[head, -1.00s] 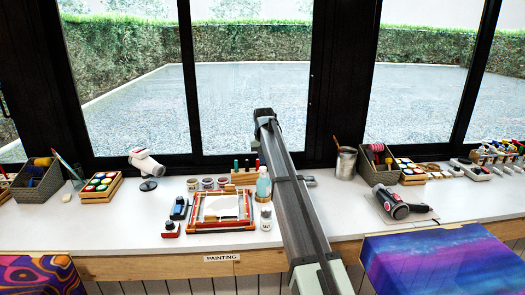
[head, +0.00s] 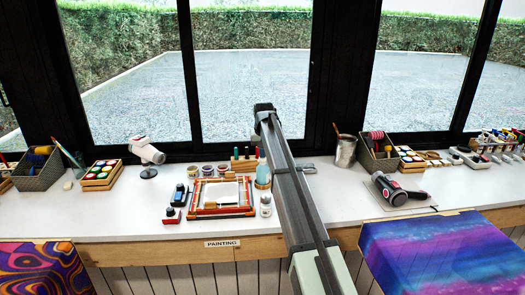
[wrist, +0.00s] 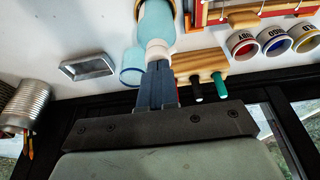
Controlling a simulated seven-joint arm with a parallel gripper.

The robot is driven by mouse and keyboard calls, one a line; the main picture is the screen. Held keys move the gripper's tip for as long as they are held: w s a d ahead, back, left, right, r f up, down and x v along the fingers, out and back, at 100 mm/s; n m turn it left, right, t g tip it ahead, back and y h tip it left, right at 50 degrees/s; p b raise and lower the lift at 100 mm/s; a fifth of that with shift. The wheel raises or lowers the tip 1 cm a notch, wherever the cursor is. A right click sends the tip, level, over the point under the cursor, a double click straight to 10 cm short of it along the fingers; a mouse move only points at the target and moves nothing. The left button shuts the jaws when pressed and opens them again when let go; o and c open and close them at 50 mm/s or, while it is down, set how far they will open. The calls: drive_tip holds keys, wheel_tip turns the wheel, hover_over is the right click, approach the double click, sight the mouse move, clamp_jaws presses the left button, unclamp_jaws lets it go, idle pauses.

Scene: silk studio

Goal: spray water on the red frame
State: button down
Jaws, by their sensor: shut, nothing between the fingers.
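The red frame (head: 250,209) lies flat on the white table, left of my arm in the head view, with a white sheet inside it. Part of its red edge (wrist: 201,14) shows at the top of the wrist view. A pale blue bottle with a white neck (head: 263,172) stands right of the frame; it also shows in the wrist view (wrist: 155,22). My gripper (wrist: 157,66) is shut and empty, its dark fingertips close to the bottle's white neck; whether they touch I cannot tell.
Paint jars (head: 207,170) stand behind the frame, beside a wooden marker block (head: 245,164). A small clear bottle (head: 266,206) stands right of the frame. A metal can (head: 346,151) and a dark power tool (head: 391,188) are further right. Table left of the frame is partly clear.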

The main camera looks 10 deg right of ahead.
drive_tip(key=shift+s+f, duration=0.15)
drive_tip(key=shift+f, duration=0.4)
drive_tip(key=r, duration=0.5)
drive_tip(key=shift+w, duration=0.2)
drive_tip(key=v, duration=1)
idle(0.4)
